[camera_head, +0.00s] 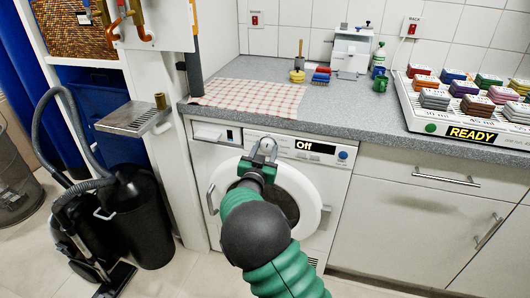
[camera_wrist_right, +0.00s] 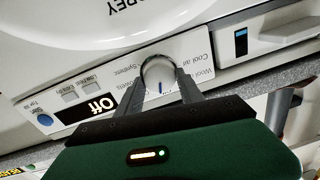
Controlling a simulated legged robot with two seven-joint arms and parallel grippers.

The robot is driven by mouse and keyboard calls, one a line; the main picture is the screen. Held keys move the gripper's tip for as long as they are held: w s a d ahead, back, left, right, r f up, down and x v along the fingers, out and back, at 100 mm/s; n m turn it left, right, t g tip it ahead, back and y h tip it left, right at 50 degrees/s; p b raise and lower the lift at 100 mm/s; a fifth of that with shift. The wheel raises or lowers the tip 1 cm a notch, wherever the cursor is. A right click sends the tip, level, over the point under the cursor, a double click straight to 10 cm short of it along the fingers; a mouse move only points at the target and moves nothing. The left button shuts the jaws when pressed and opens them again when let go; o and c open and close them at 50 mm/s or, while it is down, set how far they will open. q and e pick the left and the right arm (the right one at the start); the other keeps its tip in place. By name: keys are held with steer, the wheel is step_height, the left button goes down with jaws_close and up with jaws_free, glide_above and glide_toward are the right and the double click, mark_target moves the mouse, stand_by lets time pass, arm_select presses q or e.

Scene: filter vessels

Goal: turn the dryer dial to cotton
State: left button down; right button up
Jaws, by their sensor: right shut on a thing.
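The dryer (camera_head: 300,188) stands under the counter, with its round door closed. Its display (camera_head: 316,148) reads "Off"; it also shows upside down in the right wrist view (camera_wrist_right: 92,107). The dial (camera_wrist_right: 158,75) is a round silver knob with a blue mark, with printed words around it such as "Wool", "Cool air" and "Synthetic". The left gripper is not in view.
A blue round button (camera_head: 343,155) sits right of the display. A black vacuum cleaner (camera_head: 85,215) and a black bin stand at left.

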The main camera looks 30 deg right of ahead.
steer(key=m+b, duration=0.1)
steer(key=m, duration=0.1)
steer(key=m+b, duration=0.1)
steer(key=m, duration=0.2)
steer(key=shift+f, duration=0.4)
steer(key=shift+b, duration=0.3)
steer(key=o, duration=1.4)
steer(key=shift+r+m, duration=0.15)
steer(key=shift+m, duration=0.15)
steer(key=shift+s+a, duration=0.1)
steer(key=p+v, duration=0.4)
steer(key=v, duration=1.2)
steer(key=shift+a+f, duration=0.3)
steer(key=shift+f, duration=0.1)
